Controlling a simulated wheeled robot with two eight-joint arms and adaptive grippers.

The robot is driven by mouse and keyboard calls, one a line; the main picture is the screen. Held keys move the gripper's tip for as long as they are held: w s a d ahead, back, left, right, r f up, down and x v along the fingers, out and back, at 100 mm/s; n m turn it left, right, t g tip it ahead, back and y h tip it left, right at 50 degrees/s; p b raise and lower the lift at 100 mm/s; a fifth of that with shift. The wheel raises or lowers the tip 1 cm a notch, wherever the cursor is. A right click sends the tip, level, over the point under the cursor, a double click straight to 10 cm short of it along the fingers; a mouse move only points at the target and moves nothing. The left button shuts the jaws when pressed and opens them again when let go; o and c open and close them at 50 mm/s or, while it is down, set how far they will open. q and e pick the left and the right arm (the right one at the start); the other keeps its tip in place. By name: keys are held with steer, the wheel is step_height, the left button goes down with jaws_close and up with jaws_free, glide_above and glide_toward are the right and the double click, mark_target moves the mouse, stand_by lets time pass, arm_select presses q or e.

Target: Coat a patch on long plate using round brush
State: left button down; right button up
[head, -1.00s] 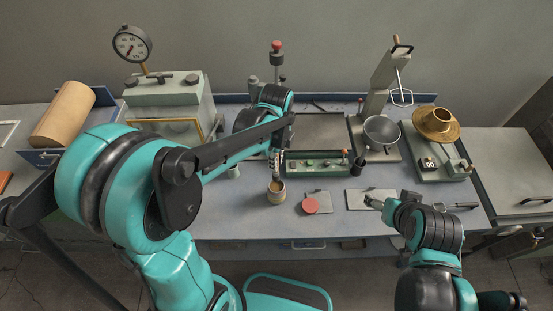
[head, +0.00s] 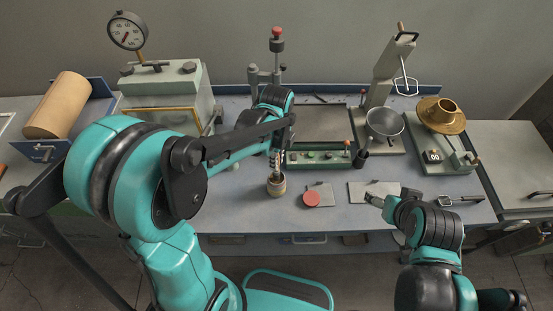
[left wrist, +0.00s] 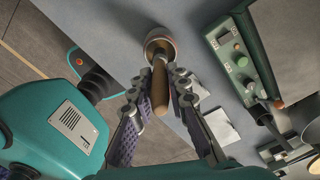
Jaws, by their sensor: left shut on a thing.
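My left gripper (head: 277,158) points down over a small round pot (head: 276,187) on the bench. In the left wrist view its fingers (left wrist: 158,84) are shut on the wooden handle of the round brush (left wrist: 160,98). The brush's far end is at the mouth of the pot (left wrist: 160,39); its bristles are hidden. The long plate (head: 361,194), pale and flat, lies to the right of the pot. My right gripper (head: 374,200) is at the plate's near edge; whether its fingers are open is too small to tell.
The bench front left of the pot is clear.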

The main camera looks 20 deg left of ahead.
arm_select(q)
steer(key=shift+f+b, duration=0.5)
steer(key=shift+f, duration=0.05)
stand_by(1.5)
step_height(320, 180, up, 7)
steer(key=p, duration=0.5)
stand_by(0.4)
stand_by(0.6)
